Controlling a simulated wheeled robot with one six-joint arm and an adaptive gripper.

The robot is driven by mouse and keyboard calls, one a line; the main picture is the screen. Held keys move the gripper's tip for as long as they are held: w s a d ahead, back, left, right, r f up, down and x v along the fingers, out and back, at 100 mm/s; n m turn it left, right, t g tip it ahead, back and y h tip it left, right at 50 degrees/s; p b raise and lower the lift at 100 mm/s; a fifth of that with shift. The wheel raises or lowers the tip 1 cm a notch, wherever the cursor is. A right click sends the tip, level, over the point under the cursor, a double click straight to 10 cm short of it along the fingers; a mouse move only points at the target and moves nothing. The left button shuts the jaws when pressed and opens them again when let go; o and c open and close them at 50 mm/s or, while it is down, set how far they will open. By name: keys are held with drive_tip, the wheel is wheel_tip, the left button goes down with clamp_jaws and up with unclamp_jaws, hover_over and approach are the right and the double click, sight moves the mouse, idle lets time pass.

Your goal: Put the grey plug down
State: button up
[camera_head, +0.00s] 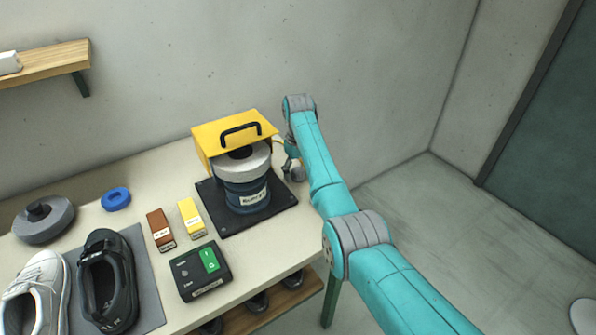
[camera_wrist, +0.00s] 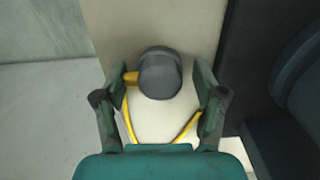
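The grey plug (camera_wrist: 160,75) is a dark grey rounded block with a yellow cord. In the wrist view it sits on the pale tabletop between the two fingers. My gripper (camera_wrist: 160,68) is open, with a gap between the plug and each finger. In the head view my arm reaches down at the table's right end, just right of the yellow-hooded machine (camera_head: 245,190). The gripper and plug are small and partly hidden there.
The machine stands on a black base plate (camera_head: 225,222), close beside the gripper. A green-switch box (camera_head: 200,270), yellow block (camera_head: 191,218), brown block (camera_head: 160,228), blue ring (camera_head: 116,199), grey disc (camera_head: 45,225) and shoes (camera_head: 107,280) lie left. The table's right edge is near.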

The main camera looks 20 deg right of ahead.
sight(298, 169)
drive_tip(key=shift+r, duration=0.1)
wheel_tip(298, 169, up, 12)
idle(0.5)
